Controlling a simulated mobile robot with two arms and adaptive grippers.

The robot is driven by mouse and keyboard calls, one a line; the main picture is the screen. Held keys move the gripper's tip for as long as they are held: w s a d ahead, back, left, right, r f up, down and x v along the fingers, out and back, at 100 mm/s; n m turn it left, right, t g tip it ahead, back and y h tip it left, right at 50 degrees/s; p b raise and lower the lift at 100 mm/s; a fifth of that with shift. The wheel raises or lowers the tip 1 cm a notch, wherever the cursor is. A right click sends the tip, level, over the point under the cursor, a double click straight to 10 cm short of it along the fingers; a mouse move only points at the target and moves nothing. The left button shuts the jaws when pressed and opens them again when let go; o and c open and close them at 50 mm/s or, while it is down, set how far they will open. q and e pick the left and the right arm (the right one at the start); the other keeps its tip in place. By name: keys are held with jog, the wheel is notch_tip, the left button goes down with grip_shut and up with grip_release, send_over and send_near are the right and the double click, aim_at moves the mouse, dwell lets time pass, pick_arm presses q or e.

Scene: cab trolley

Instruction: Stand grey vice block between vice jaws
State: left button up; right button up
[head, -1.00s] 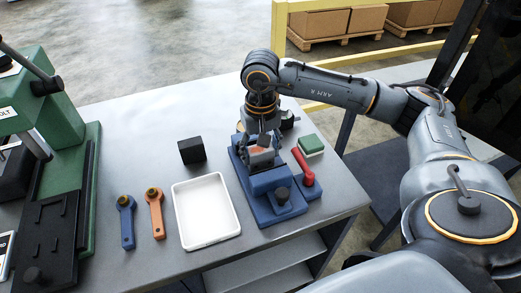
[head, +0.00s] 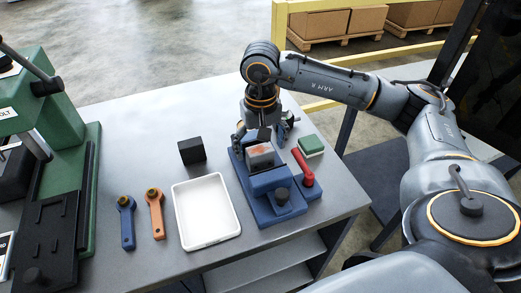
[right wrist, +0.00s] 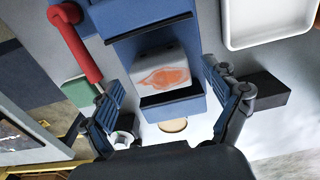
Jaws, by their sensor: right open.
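The grey vice block (head: 260,154), with an orange-red patch on its face, stands in the blue vice (head: 283,203) between its jaws. The right wrist view also shows the block (right wrist: 160,72) between the dark jaw plates, roughly upright. Whether it touches both jaws I cannot tell. My right gripper (head: 262,132) is open and empty just behind and above the block. In the right wrist view its fingers are spread wide on either side of the vice, clear of the block. My left gripper is in neither view.
A red-handled tool (head: 303,167) and a green-and-white block (head: 311,145) lie right of the vice. A white tray (head: 206,240), a black block (head: 192,151) and blue and orange wrenches (head: 155,214) lie left. A green press (head: 92,170) stands far left. The back table is clear.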

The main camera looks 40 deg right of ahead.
aim_at(260, 150)
notch_tip(260, 150, up, 10)
jog(key=shift+r, duration=0.2)
